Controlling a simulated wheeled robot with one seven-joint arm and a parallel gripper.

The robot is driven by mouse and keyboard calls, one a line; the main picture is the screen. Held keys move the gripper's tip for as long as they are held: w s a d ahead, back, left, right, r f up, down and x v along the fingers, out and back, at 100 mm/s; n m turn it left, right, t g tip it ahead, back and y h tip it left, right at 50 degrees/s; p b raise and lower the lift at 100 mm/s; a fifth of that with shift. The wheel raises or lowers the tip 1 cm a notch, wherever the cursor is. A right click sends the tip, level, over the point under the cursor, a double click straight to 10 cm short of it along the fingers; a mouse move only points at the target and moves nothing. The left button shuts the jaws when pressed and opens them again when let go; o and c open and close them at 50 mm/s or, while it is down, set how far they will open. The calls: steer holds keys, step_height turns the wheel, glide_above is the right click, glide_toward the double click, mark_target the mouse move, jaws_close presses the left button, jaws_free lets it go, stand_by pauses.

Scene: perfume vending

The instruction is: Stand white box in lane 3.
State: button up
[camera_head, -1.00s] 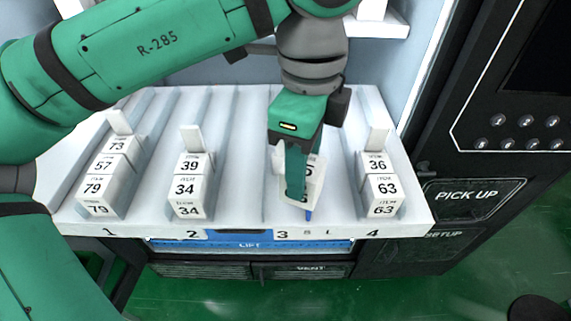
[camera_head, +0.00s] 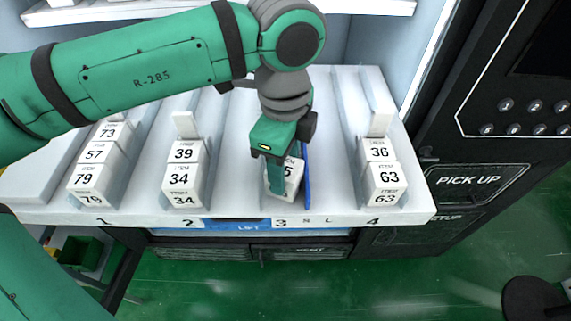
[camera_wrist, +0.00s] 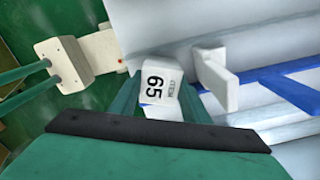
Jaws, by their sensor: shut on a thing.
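The white box (camera_head: 291,186), marked 65, is at the front of lane 3, just above the number 3 on the shelf edge. It looks slightly tilted. My gripper (camera_head: 284,178) is shut on it from above, and a finger hides part of its face. In the wrist view the box (camera_wrist: 161,80) shows between the fingertips, with its 65 label facing the camera. A white pusher plate (camera_wrist: 216,80) stands close beside it there. I cannot tell whether the box's base touches the lane floor.
A blue strip (camera_head: 307,178) runs along the right side of lane 3. Boxes stand in lane 1 (camera_head: 98,172), lane 2 (camera_head: 184,178) and lane 4 (camera_head: 382,178). The white shelf's front edge (camera_head: 240,217) is close below the box. A dark panel (camera_head: 480,185) stands at the right.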

steer(key=shift+a, duration=0.15)
steer(key=o, duration=1.2)
steer(key=shift+f, duration=0.1)
steer(key=shift+c, duration=0.2)
steer(key=shift+s, duration=0.1)
step_height(320, 180, up, 12)
